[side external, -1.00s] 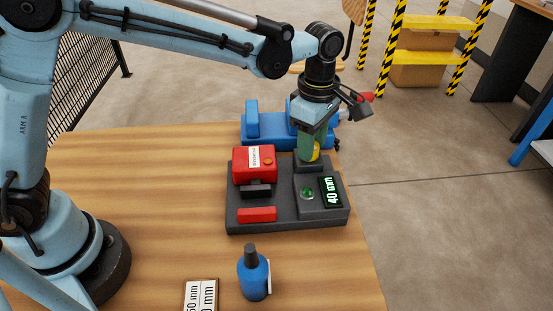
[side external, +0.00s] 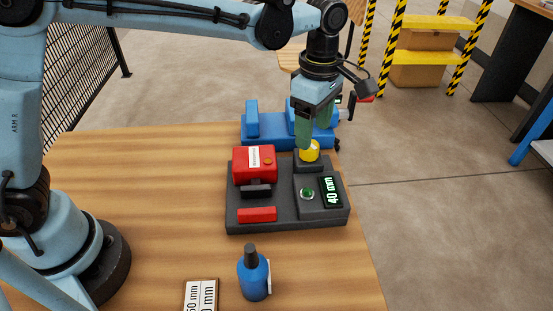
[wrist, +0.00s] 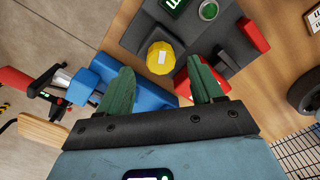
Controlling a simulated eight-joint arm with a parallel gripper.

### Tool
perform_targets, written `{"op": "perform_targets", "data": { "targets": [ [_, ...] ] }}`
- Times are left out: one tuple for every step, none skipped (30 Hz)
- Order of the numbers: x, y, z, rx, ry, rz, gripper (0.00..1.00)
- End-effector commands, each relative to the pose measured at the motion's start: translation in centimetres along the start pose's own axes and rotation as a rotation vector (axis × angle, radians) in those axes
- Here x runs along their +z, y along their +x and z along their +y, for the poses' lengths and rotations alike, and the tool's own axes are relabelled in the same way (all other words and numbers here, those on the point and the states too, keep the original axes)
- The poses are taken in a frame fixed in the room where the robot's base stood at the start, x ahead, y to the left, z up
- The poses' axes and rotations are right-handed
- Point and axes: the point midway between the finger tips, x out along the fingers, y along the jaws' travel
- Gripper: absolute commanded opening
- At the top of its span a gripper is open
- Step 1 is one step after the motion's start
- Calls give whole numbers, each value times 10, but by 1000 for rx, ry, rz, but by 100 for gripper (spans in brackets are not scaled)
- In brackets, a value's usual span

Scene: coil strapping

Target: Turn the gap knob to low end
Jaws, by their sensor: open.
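The yellow gap knob (side external: 309,151) sits on the back right of the dark grey strapping unit (side external: 239,213). It also shows in the wrist view (wrist: 160,58), with a pale mark on its top. The unit's display (side external: 330,191) reads 40 mm. My gripper (side external: 303,143) is above and slightly behind the knob, pointing down, with green fingers. In the wrist view my gripper (wrist: 162,88) has its fingers spread apart with nothing between them, and the knob lies beyond the fingertips, clear of both.
A red block with a white label (side external: 253,165) stands left of the knob. A green button (side external: 307,193) is in front of it. A blue vise-like fixture (side external: 262,130) is behind. A blue bottle (side external: 254,275) and a size card (side external: 200,296) stand at the front.

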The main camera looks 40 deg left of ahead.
Motion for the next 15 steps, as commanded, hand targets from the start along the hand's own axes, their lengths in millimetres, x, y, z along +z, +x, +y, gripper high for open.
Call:
{"op": "perform_targets", "data": {
  "targets": [
    [0, -11, 0, 0, 0, 0, 66],
    [0, -16, 0, 0, 0, 0, 66],
    [0, -24, 0, 0, 0, 0, 66],
    [0, -29, 0, 0, 0, 0, 66],
    [0, -35, 0, 0, 0, 0, 66],
    [0, -41, 0, 0, 0, 0, 66],
    [0, -46, 0, 0, -1, 0, 66],
    [0, -51, 0, 0, -1, 0, 66],
    [0, -57, 0, 0, -1, 0, 66],
    [0, -61, 0, 0, -1, 0, 66],
    [0, -64, 0, 0, -1, 0, 66],
    [0, -68, 0, 0, -1, 0, 66],
    [0, -71, 0, 0, -1, 0, 66],
    [0, -74, 0, 0, -1, 0, 66],
    [0, -76, 0, 0, -1, 0, 66]
  ]
}}
